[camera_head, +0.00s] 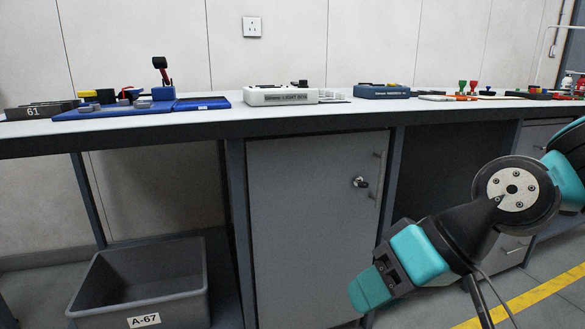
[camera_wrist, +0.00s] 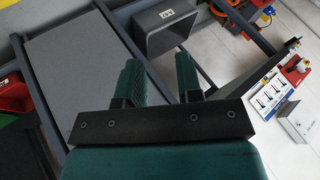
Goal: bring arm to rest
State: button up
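My gripper (camera_head: 371,290) is teal and black and hangs low at the right of the head view, in front of the workbench and pointing down to the left. In the wrist view my gripper (camera_wrist: 160,72) shows two teal fingers with a clear gap between them. It is open and nothing is between the fingers. The workbench (camera_head: 230,130) runs across the head view, above the level of my fingertips.
A grey bin (camera_head: 90,285) labelled A-67 stands under the bench at left. A closed grey cabinet (camera_head: 300,220) stands beside it. A blue tray (camera_head: 205,104), a white box (camera_head: 281,97) and a blue box (camera_head: 382,92) lie on top. Yellow tape (camera_head: 540,295) marks the floor.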

jog(key=s+d+n+g+h, duration=0.2)
jog(key=s+d+h, duration=0.25)
jog(key=s, duration=0.35)
notch_tip(320, 180, up, 39)
jog(key=p, duration=3.8)
jog(key=shift+d+f+y, duration=0.2)
jog(key=shift+d+y, duration=0.1)
jog(key=shift+y, duration=0.05)
